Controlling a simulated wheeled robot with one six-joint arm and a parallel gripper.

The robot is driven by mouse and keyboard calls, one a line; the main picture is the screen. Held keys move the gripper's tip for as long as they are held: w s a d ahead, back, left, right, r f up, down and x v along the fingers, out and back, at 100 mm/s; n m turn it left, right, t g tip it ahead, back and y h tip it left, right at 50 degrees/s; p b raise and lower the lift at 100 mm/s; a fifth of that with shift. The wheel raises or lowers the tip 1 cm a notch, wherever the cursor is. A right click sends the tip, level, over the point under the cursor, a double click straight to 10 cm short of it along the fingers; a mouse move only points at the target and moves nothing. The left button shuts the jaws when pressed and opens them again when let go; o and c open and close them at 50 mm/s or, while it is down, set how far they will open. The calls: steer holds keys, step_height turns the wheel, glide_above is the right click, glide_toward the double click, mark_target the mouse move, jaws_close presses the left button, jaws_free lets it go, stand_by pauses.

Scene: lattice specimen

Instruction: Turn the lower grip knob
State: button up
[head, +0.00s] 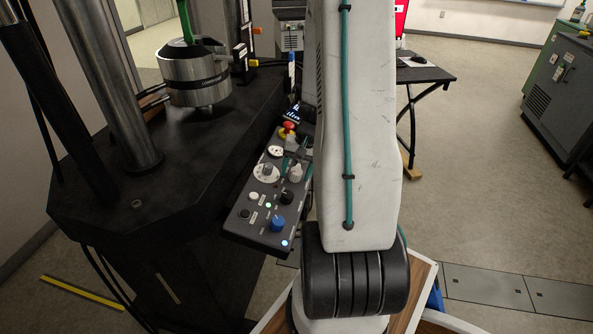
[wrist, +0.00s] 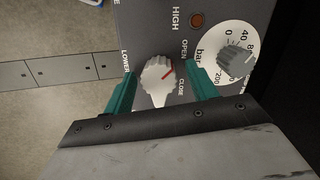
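My gripper (wrist: 160,78) has two teal fingers, open, one on the left and one on the right of the knob. A gap shows on both sides, wider on the right. I cannot tell how deep the fingertips reach.
A grey pressure dial knob (wrist: 234,62) on a white scale sits to the right, below an orange-brown lamp (wrist: 196,20). The panel (head: 240,222) also carries a red stop button (head: 287,129) and a blue knob (head: 278,223). The test machine's dark base (head: 150,180) stands left.

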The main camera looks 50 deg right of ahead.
steer(key=v, duration=0.8)
steer(key=shift+f, duration=0.1)
stand_by(0.6)
steer(key=shift+s+a, duration=0.15)
steer(key=shift+a, duration=0.15)
steer(key=s+a+r+n, duration=0.3)
steer(key=a+r, duration=0.3)
steer(key=a, duration=0.4)
steer(key=s+a+r+n+h, duration=0.1)
steer(key=s+a+r+n, duration=0.3)
steer(key=a+r, duration=0.3)
steer(key=s+a+r+n+h, duration=0.1)
steer(key=s+a+r+n, duration=0.2)
steer(key=a+r, duration=0.4)
steer(key=s+a, duration=0.1)
steer(key=a, duration=0.6)
steer(key=shift+a+r+n, duration=0.2)
steer(key=shift+a+n, duration=0.15)
steer(key=shift+n, duration=0.05)
